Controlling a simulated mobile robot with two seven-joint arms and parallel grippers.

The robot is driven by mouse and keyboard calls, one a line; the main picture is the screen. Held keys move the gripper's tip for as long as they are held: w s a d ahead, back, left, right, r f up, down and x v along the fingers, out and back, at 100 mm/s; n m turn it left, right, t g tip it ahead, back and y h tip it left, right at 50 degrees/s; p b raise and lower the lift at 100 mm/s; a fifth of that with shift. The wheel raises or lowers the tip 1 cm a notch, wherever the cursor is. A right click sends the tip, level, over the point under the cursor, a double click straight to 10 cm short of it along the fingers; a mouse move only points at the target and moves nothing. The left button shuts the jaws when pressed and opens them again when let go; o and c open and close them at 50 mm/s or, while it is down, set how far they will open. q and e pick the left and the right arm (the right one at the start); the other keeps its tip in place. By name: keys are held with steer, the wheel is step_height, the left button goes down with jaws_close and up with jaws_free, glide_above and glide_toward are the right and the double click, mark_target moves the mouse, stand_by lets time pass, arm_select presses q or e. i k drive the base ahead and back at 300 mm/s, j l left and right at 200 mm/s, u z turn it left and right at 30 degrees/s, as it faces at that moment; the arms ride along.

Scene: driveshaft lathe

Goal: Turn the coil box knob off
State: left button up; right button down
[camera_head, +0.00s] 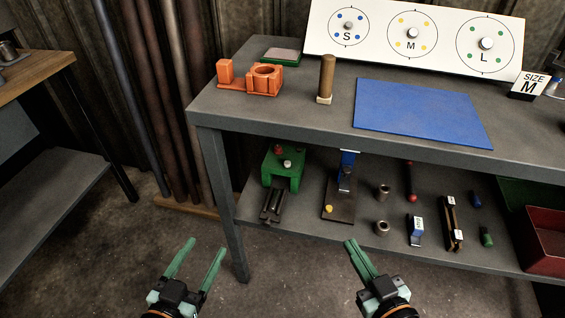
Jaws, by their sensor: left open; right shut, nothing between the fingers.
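A green box-like unit (283,166) stands on the lower shelf at its left end. It has a red part (278,149) and a small pale round knob (287,163) on it. It may be the coil box, but no label is readable, and I cannot tell the knob's setting. My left gripper (206,246) is open and empty, low in front of the bench's left leg. My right gripper (351,243) is shut and empty, in front of the lower shelf. Both grippers are apart from the green unit.
The grey workbench (225,112) carries an orange fixture (264,80), a wooden cylinder (326,76) and a blue mat (420,112). The lower shelf holds a dark stand (340,206), several small parts and a red bin (545,238). The bench leg (222,205) stands near my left gripper.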

mark_target(278, 150)
steer(key=i+j, duration=1.05)
steer(key=j, duration=0.15)
